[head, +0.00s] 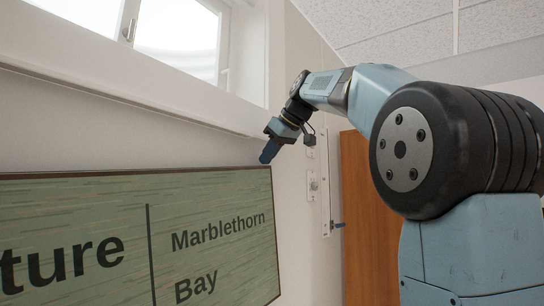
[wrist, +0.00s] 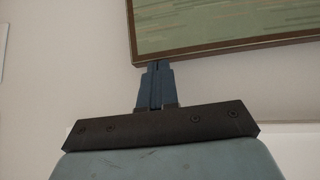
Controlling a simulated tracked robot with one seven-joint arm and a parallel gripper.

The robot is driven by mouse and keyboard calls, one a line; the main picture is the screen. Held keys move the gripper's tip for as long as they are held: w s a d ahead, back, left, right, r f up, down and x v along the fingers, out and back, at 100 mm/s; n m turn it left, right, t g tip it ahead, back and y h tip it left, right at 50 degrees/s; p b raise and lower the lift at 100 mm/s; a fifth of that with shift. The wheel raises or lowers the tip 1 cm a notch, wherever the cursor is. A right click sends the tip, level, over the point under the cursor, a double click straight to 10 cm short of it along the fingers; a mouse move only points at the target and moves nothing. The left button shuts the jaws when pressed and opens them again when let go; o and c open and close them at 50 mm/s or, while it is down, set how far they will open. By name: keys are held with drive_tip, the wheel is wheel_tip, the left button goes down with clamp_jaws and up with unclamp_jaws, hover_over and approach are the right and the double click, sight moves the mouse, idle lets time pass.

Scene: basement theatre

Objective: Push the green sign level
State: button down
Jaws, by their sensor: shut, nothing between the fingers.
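The green sign (head: 215,215) hangs on the wall at the lower left of the head view, with a thin dark frame and the words "Marblethorn Bay". Its left part is cut off. Its top edge rises slightly to the right in the picture. My gripper (head: 265,158) is shut and empty, with its blue fingertips just above the sign's top right corner. In the wrist view the fingertips (wrist: 157,65) are at the frame edge of the sign (wrist: 210,25), close to its corner. I cannot tell whether they touch it.
A window (head: 175,35) with a white sill (head: 120,90) is above the sign; the sill slopes down to the right in the picture. Right of the sign are a wall fitting (head: 313,186) and a brown wooden door or panel (head: 365,220). The wall between sill and sign is bare.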

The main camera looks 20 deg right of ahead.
sight(266, 173)
drive_tip(key=shift+m+g+y, duration=0.3)
drive_tip(key=shift+y, duration=0.1)
drive_tip(key=shift+w+d+f, duration=0.15)
drive_tip(key=shift+d+f, duration=0.05)
drive_tip(key=shift+f, duration=0.9)
drive_tip(key=shift+w+d+f, duration=0.15)
drive_tip(key=shift+d+f, duration=0.05)
drive_tip(key=shift+f, duration=0.9)
drive_tip(key=shift+r, duration=0.15)
drive_tip(key=shift+r, duration=0.25)
drive_tip(key=w+r+v, duration=0.1)
drive_tip(key=v, duration=1.1)
drive_tip(key=shift+a+r, duration=0.3)
drive_tip(key=shift+a, duration=0.05)
drive_tip(key=shift+f, duration=0.1)
